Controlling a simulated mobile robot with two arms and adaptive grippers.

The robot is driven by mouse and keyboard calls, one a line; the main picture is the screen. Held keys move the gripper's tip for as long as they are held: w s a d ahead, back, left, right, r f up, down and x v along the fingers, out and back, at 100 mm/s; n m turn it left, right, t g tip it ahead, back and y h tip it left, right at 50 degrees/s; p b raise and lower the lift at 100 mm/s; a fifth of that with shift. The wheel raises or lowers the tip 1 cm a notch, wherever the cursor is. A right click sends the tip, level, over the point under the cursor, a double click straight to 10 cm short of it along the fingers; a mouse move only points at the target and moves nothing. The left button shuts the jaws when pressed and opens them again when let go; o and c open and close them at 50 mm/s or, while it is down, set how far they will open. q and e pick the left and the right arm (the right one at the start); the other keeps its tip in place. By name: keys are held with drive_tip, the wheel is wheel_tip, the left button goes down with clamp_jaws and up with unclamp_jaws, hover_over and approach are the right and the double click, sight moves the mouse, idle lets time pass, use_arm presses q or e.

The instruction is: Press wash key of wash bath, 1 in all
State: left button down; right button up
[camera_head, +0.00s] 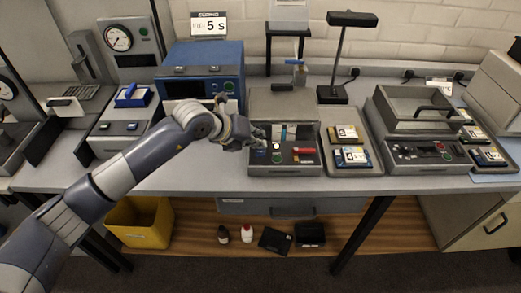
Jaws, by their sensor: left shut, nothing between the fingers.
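A grey device with a control panel (285,168) stands at the middle of the bench. Its top carries a blue key, a green button, a red part and a small display. I cannot read its key labels, so I cannot tell which one is the wash key. My left gripper (262,140) is shut and empty, just above the panel's back left part; I cannot tell if it touches. Another grey unit with an open-topped basin and black handle (434,109) stands to the right, with its own button panel (432,151). My right gripper is not in view.
A blue box-shaped machine (203,60) stands behind my left arm. A tray with labelled packs (350,157) sits right of the middle device. A black lamp (340,60) rises behind. A yellow bin (140,222) and small bottles (247,233) are on the lower shelf.

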sight(258, 150)
use_arm(q)
drive_tip(key=shift+r+p, duration=1.35)
drive_tip(key=shift+r, duration=1.2)
